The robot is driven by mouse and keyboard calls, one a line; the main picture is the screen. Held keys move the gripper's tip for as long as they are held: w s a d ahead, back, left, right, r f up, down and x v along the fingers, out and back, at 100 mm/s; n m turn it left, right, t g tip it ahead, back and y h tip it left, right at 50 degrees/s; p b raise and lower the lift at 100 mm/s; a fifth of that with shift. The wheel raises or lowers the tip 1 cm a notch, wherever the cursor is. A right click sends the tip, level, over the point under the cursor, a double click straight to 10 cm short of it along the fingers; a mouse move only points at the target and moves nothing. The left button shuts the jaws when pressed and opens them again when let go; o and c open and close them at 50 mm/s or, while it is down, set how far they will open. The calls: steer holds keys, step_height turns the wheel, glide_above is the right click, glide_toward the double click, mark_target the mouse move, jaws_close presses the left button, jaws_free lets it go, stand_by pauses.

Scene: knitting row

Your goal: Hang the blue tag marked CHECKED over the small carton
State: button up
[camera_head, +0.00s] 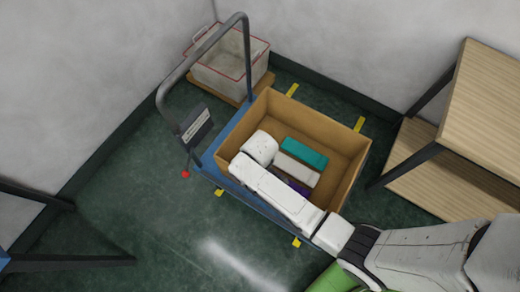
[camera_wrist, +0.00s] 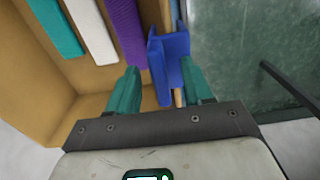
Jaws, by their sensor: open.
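In the wrist view a blue tag (camera_wrist: 168,62) lies between the teal fingers of my gripper (camera_wrist: 160,68), which are open and apart. The tag looks folded, with two sides, and appears to straddle the rim of an open cardboard carton (camera_wrist: 30,70). I cannot read any word on it. The carton (camera_head: 346,178) stands on a trolley in the head view. My white arm reaches over it, hiding the gripper and the tag there. Inside lie a teal block (camera_head: 304,152), a white block (camera_head: 297,169) and a purple block (camera_head: 298,187), partly hidden by my arm.
The blue trolley (camera_head: 228,132) has a grey push handle (camera_head: 249,60) with a sign plate (camera_head: 196,126). A pale red-rimmed crate (camera_head: 230,72) stands behind it. A wooden shelf table (camera_head: 485,100) is at the right. Green floor (camera_head: 130,195) is clear to the left.

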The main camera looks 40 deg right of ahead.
step_height(320, 180, up, 11)
steer(key=shift+p, duration=0.4)
steer(key=shift+f, duration=0.1)
steer(key=s+d+r+m, duration=0.2)
steer(key=s+d+r, duration=0.1)
steer(key=s, duration=0.4)
steer(key=s+d+r+m+t, duration=0.1)
steer(key=s+d+r+m, duration=0.1)
steer(key=s+d+r, duration=0.2)
steer(key=s+d, duration=0.1)
steer(key=s, duration=0.2)
steer(key=shift+s, duration=0.4)
steer(key=shift+a+f, duration=0.1)
stand_by(0.7)
